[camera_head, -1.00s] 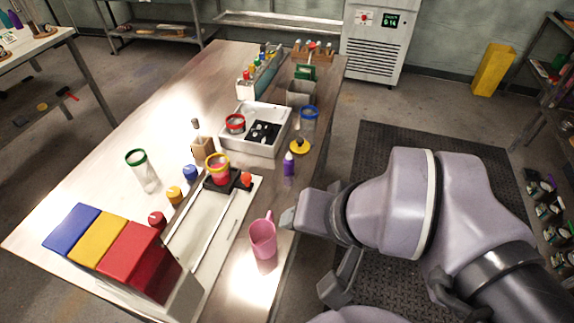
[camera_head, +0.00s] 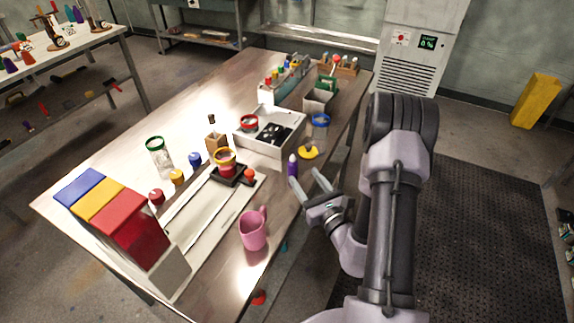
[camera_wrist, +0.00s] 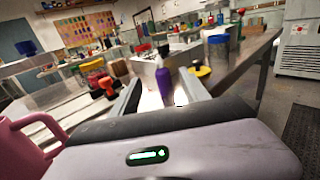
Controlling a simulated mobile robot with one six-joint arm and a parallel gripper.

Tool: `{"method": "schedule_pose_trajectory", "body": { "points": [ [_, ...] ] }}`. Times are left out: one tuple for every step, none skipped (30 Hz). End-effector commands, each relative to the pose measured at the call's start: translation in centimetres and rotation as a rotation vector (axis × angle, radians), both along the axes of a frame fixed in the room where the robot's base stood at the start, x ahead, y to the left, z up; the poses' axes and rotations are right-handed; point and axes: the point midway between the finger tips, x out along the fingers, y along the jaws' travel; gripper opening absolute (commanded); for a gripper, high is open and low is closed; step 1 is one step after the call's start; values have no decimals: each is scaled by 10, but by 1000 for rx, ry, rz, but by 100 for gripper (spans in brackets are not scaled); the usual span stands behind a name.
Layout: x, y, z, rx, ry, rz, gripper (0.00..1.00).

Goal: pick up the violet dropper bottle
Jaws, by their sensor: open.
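In the wrist view the bottle (camera_wrist: 164,84) shows between and beyond my two fingers. My gripper (camera_head: 307,183) is open, its fingers pointing at the bottle from the near right side. In the wrist view the open fingers (camera_wrist: 160,96) frame the bottle. I cannot tell whether the fingertips reach around it; nothing is held.
A pink mug (camera_head: 252,232) stands nearer on the table, left of my gripper. A yellow disc-like item (camera_head: 309,152) lies just behind the bottle. A white tray (camera_head: 262,143) and a jar with a blue rim (camera_head: 319,133) stand farther back. A red knob (camera_head: 248,174) is to the left.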

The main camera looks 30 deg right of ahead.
Motion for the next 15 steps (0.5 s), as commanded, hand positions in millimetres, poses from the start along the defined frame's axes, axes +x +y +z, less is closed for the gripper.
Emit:
{"method": "schedule_pose_trajectory", "body": {
  "points": [
    [15,2,2,-4,-3,6,54],
    [24,2,2,-3,-4,7,54],
    [35,1,1,-4,-4,7,54],
    [42,1,1,-3,-3,7,54],
    [49,1,1,-1,-3,6,54],
    [56,1,0,-1,-3,6,54],
    [61,1,0,-1,-2,5,54],
    [64,0,0,0,-2,5,54],
    [68,0,-1,0,-1,5,54],
    [71,0,-2,1,-1,5,54],
    [76,0,-3,-1,-2,5,54],
    [83,0,-6,0,-2,5,54],
    [90,-1,-8,-1,-3,5,54],
    [96,-1,-11,-1,-2,6,54],
    [104,-1,-13,0,-3,6,54]
  ]
}}
